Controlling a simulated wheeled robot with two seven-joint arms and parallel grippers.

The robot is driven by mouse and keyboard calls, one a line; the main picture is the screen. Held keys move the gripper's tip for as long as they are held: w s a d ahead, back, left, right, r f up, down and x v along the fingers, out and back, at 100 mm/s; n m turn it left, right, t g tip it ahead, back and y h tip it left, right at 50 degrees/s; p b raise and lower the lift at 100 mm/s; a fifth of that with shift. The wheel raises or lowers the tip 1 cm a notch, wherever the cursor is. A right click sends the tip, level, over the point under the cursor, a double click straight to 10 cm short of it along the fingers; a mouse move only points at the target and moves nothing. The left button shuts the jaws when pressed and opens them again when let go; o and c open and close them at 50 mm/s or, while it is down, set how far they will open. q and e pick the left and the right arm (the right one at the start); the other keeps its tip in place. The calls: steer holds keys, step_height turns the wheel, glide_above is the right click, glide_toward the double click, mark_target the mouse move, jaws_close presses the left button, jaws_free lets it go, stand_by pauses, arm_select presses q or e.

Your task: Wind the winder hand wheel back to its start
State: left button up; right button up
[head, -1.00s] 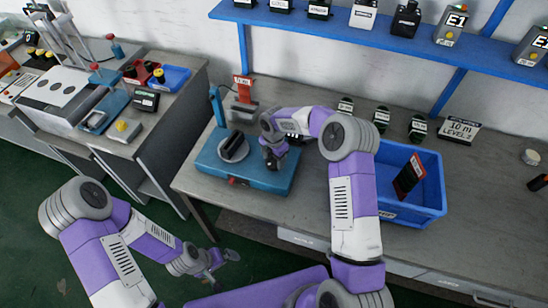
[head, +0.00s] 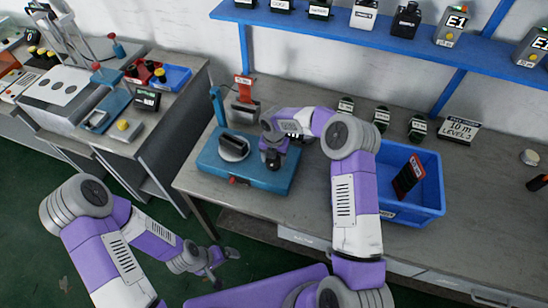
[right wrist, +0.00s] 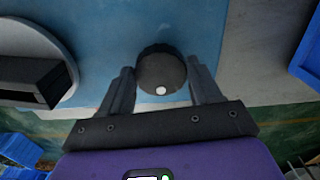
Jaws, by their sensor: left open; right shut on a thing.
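The winder is a blue base (head: 212,163) on the bench in the head view. On its left part sits a pale round disc with a black bar (head: 234,146) across it; both show at the left of the right wrist view. The hand wheel (right wrist: 162,68) is a dark round knob with a white dot near its lower edge. My right gripper (right wrist: 160,75) is shut on the hand wheel, one finger on each side, and hides it in the head view. My left gripper (head: 213,268) is open and empty, low in front of the bench, away from the winder.
A blue bin (head: 425,208) with a dark red-marked piece stands right of my right arm. A blue post and a red-signed stand (head: 243,90) rise behind the winder. Several small labelled items stand at the back. A blue shelf (head: 400,42) runs above.

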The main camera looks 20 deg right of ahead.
steer(key=shift+w, duration=0.1)
steer(key=o, duration=1.1)
steer(key=shift+c, duration=0.2)
step_height(320, 180, up, 8)
steer(key=shift+f+p, duration=0.15)
steer(key=shift+p, duration=0.15)
